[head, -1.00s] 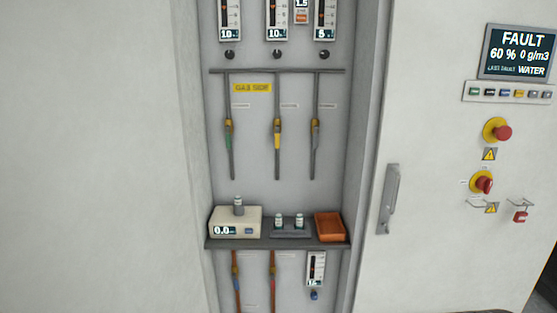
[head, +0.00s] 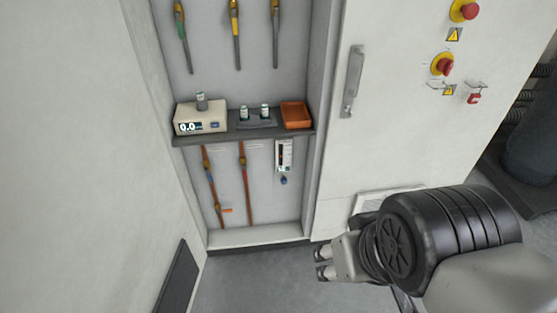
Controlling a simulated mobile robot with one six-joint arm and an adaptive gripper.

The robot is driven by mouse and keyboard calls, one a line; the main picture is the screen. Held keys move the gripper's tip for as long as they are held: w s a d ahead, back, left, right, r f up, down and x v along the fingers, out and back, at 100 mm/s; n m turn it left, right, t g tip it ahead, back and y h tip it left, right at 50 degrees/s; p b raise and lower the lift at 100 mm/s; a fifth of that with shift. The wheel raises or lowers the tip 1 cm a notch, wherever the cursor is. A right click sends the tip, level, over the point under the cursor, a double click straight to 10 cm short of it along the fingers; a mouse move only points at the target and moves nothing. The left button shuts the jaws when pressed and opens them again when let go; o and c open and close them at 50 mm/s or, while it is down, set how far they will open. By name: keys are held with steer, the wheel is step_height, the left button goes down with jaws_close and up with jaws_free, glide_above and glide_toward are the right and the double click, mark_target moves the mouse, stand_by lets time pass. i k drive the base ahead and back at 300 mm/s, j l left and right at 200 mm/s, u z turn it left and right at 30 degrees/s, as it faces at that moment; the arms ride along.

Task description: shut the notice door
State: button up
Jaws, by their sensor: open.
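A large plain pale panel (head: 80,150) fills the left of the head view, beside the open recess (head: 260,195). It may be the notice door swung open, but no notice shows on it, so I cannot tell for sure. My gripper (head: 322,263) is at lower centre-right with its fingers pointing left. It is open and empty, in front of the cabinet's lower part and apart from the panel.
The recess shelf (head: 240,137) carries a white meter (head: 200,118), small vials (head: 245,112) and an orange tray (head: 296,115). Valved pipes hang above and below. A closed cabinet door with a handle (head: 352,80) and red-yellow switches (head: 443,64) stands right. Grey floor (head: 250,285) is clear below.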

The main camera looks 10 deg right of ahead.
mark_target(96, 217)
steer(key=k+j, duration=0.15)
steer(key=j, duration=0.2)
steer(key=k+j+z, duration=0.1)
steer(key=j, duration=0.25)
steer(key=k+j, duration=0.2)
steer(key=j, duration=0.15)
steer(key=k+j+z, duration=0.1)
steer(key=j, duration=0.25)
steer(key=k+j, duration=0.2)
steer(key=j, duration=0.15)
steer(key=i+j+z, duration=0.1)
steer(key=j, duration=0.45)
steer(key=i+j+z, duration=0.1)
steer(key=j, duration=0.4)
steer(key=j+z, duration=0.1)
steer(key=j, duration=0.45)
steer(key=j+u, duration=0.35)
steer(key=j, duration=0.55)
